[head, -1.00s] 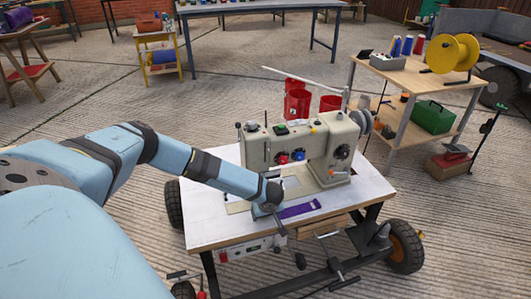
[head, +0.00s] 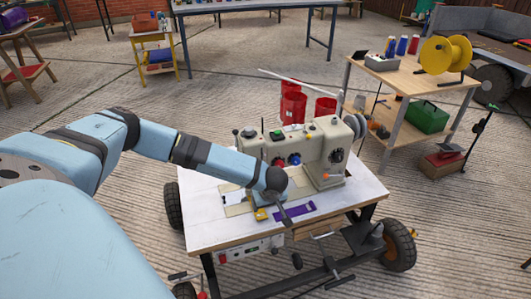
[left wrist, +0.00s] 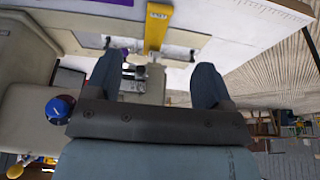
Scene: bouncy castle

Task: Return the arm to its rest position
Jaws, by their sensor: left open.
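My left arm comes in from the left in the head view and ends over the front of the sewing machine (head: 330,150). My left gripper (head: 285,215) points down there, in front of the machine. In the left wrist view my left gripper (left wrist: 157,75) has its two fingers wide apart with nothing held between them. A yellow piece (head: 261,214) lies on the white tabletop (head: 215,225) beside a purple strip (head: 296,210). The yellow piece (left wrist: 157,28) also shows beyond the fingers in the left wrist view. My right gripper is in neither view.
The machine's table stands on a wheeled frame with a wheel (head: 397,246) at the right. Red buckets (head: 292,105) stand behind it. A wooden shelf cart (head: 400,85) with a yellow spool (head: 447,53) is at the right. The concrete floor around is mostly clear.

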